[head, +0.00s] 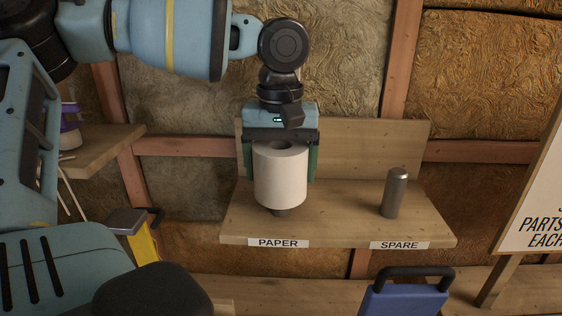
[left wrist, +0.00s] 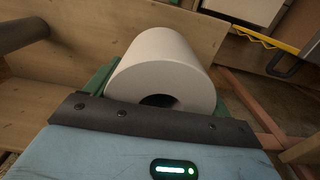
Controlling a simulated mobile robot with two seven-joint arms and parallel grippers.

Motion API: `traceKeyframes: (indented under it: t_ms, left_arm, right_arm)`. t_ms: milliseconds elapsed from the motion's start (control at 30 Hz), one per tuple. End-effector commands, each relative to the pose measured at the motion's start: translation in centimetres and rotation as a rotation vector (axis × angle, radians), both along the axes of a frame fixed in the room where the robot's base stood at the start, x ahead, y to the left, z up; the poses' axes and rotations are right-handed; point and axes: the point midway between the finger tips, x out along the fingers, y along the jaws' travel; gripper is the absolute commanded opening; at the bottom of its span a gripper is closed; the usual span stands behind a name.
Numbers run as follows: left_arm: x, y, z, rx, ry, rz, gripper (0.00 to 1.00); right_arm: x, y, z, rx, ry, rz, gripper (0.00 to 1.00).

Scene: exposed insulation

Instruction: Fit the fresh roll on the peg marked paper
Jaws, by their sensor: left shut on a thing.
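My left gripper (head: 281,166) points down over the shelf, its two green fingers shut on the sides of a white paper roll (head: 281,178). The roll is upright, and it also shows in the left wrist view (left wrist: 165,68) with a dark open core. Below the roll, a short piece of a dark peg (head: 281,212) shows behind the PAPER label (head: 278,243). The roll hides the rest of this peg. I cannot tell whether the peg's top is inside the core. My right gripper is not in view.
A bare grey peg (head: 395,193) stands at the right of the wooden shelf (head: 340,225), behind the SPARE label (head: 400,245). A backboard (head: 375,145) rises behind. A blue container (head: 405,296) is below, and a sign (head: 535,200) stands at the right.

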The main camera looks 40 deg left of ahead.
Motion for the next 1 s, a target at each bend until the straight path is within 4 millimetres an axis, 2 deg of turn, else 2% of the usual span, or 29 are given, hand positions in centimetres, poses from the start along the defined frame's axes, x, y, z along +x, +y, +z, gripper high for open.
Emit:
traceKeyframes:
  t_ms: [1000]
  left_arm:
    - [0.0, 0.0, -2.2, 0.000, 0.000, 0.001, 0.55]
  right_arm:
    - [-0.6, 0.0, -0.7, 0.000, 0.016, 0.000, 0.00]
